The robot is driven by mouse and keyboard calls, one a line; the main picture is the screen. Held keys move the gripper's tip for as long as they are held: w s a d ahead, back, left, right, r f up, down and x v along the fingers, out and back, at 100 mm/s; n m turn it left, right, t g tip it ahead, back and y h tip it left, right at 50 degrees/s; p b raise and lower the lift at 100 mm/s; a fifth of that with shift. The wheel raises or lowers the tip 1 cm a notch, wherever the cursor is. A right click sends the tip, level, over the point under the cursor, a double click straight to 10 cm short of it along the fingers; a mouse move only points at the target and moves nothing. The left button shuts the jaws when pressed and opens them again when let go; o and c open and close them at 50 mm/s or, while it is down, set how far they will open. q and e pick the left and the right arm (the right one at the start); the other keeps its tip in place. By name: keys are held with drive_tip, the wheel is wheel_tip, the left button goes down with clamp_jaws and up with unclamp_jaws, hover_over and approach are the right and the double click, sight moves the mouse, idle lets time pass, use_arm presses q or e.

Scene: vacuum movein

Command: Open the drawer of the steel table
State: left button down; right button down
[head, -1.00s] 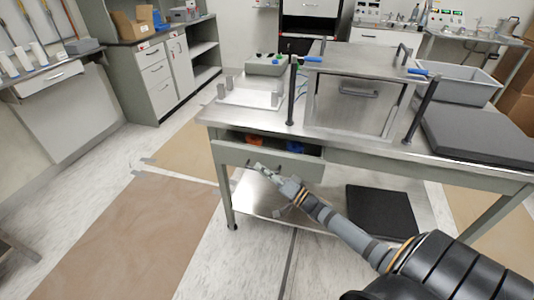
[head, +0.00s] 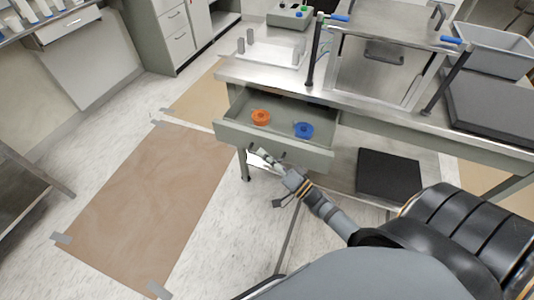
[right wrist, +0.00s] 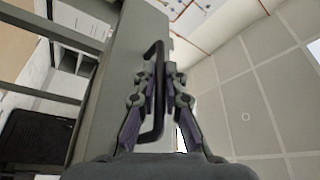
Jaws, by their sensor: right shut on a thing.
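The drawer (head: 290,146) of the steel table (head: 420,130) stands well out from under the tabletop. An orange round part (head: 261,117) and a blue round part (head: 303,130) lie inside it. My right gripper (head: 266,157) is at the drawer's front. In the right wrist view the gripper (right wrist: 158,78) has its fingers on either side of the dark bar handle (right wrist: 157,120) and is shut on it. The drawer front (right wrist: 132,60) also shows in that view. My left gripper is not in view.
A steel box with a handle (head: 385,52), a grey bin (head: 490,50) and a dark slab (head: 495,98) stand on the tabletop. A black mat (head: 390,174) lies on the lower shelf. The floor to the left, with a brown sheet (head: 150,205), is clear.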

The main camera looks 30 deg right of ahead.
drive_tip(key=shift+f, duration=0.1)
drive_tip(key=c, duration=1.4)
unclamp_jaws()
drive_tip(key=v, duration=1.2)
